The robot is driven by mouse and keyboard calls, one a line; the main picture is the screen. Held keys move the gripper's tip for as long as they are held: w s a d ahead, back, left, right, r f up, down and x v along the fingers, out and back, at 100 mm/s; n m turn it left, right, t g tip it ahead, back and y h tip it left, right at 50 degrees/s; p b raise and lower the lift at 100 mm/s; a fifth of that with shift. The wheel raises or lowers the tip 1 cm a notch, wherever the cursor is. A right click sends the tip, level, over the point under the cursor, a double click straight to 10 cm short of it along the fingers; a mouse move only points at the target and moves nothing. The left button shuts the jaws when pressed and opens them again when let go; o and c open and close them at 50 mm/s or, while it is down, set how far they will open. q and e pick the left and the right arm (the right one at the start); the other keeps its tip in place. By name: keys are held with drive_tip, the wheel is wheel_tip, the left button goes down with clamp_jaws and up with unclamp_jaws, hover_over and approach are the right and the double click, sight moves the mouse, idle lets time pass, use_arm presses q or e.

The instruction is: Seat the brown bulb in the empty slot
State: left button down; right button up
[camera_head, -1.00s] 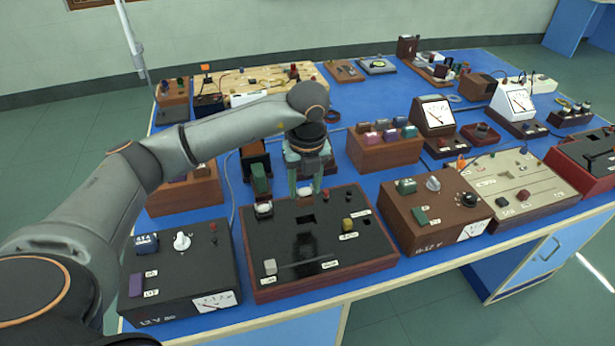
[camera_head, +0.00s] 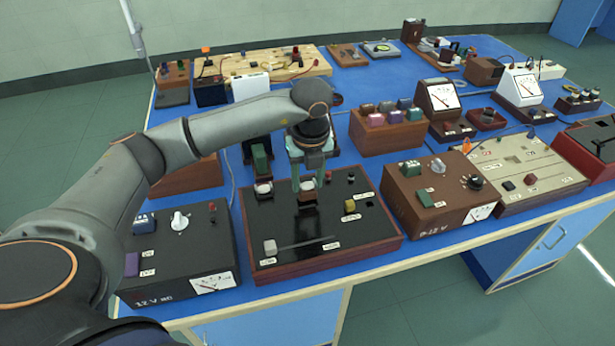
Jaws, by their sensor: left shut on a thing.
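My left gripper (camera_head: 308,187) is shut and points down over the black panel (camera_head: 335,228) in a wooden frame. The bulb is at or just above the back-middle part of the panel. I cannot tell whether it touches the panel. The empty slot is hidden or too dark to make out behind the bulb and fingers. My right gripper is out of view.
A black 12 V box (camera_head: 180,265) stands left, a brown meter box (camera_head: 440,195) right. A wooden block with coloured pieces (camera_head: 388,135) stands behind.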

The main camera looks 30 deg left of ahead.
use_arm(q)
drive_tip(key=shift+f+b, duration=0.85)
drive_tip(key=shift+f, duration=0.75)
drive_tip(key=c, duration=0.6)
unclamp_jaws()
drive_tip(key=o, duration=0.3)
drive_tip(key=shift+o, duration=0.2)
wheel_tip(320, 180, up, 12)
drive_tip(key=s+d, duration=0.1)
drive_tip(key=shift+r, duration=0.25)
